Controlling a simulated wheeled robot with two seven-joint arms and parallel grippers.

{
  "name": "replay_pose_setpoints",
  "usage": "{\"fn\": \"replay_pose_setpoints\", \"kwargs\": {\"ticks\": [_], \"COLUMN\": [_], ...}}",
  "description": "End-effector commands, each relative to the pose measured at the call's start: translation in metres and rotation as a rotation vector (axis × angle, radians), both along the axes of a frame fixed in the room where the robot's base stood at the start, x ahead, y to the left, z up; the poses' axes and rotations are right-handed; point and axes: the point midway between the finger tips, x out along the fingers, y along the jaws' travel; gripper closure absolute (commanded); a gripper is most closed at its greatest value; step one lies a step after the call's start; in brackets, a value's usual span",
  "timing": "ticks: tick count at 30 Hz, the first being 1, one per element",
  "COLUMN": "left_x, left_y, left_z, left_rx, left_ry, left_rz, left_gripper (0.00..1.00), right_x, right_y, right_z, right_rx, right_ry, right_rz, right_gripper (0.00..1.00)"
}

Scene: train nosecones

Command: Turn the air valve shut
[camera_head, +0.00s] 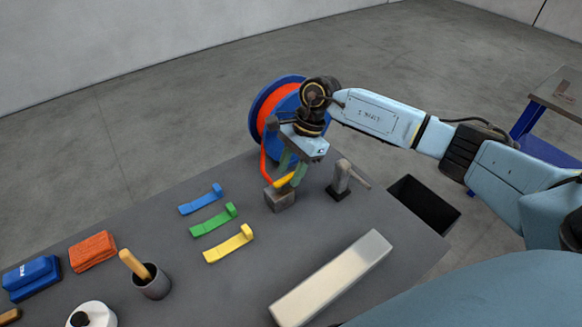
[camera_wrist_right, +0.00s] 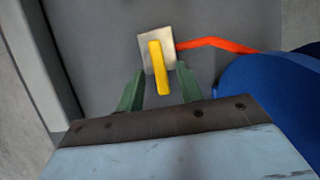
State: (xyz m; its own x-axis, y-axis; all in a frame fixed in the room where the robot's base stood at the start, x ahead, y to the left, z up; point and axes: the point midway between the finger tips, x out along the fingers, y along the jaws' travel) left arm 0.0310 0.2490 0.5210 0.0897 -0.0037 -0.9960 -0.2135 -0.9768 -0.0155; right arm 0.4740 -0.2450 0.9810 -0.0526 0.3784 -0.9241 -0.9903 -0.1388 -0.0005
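The air valve is a small grey block (camera_head: 281,199) with a yellow lever (camera_head: 288,181), near the far edge of the dark table. In the right wrist view the block (camera_wrist_right: 146,52) shows ahead of the gripper, and the yellow lever (camera_wrist_right: 158,68) points back toward it. My right gripper (camera_head: 293,172) comes down over the valve; its green fingers are apart. In the right wrist view the open gripper (camera_wrist_right: 159,83) has one finger on each side of the lever's near end, with visible gaps. My left gripper is not in view.
An orange-red hose (camera_wrist_right: 215,43) runs from the valve to a blue reel (camera_head: 262,108). A grey fitting (camera_head: 341,178) stands close right of the valve. Blue, green and yellow (camera_head: 229,244) brackets lie left. A pale bar (camera_head: 332,278) lies in front; a black bin (camera_head: 424,204) is beyond the right edge.

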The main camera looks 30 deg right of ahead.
Motion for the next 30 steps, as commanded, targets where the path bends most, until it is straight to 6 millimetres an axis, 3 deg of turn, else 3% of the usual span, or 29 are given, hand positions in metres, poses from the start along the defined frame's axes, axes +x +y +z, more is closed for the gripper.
{"fn": "replay_pose_setpoints", "kwargs": {"ticks": [5,13,23,30], "left_x": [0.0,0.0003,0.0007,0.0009], "left_y": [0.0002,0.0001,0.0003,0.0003], "left_z": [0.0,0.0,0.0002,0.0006], "left_rx": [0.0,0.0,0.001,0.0], "left_ry": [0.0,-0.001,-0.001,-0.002], "left_rz": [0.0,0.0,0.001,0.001], "left_gripper": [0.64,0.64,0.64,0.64], "right_x": [-0.0001,-0.0001,-0.0014,-0.0064], "right_y": [0.0001,0.0001,-0.0001,-0.0006], "right_z": [0.0,0.0004,0.0006,0.0006], "right_rx": [0.0,0.001,0.0,0.0], "right_ry": [0.0,0.0,0.0,0.0], "right_rz": [0.0,0.0,-0.028,-0.152], "right_gripper": [0.66,1.0,1.0,1.0]}}
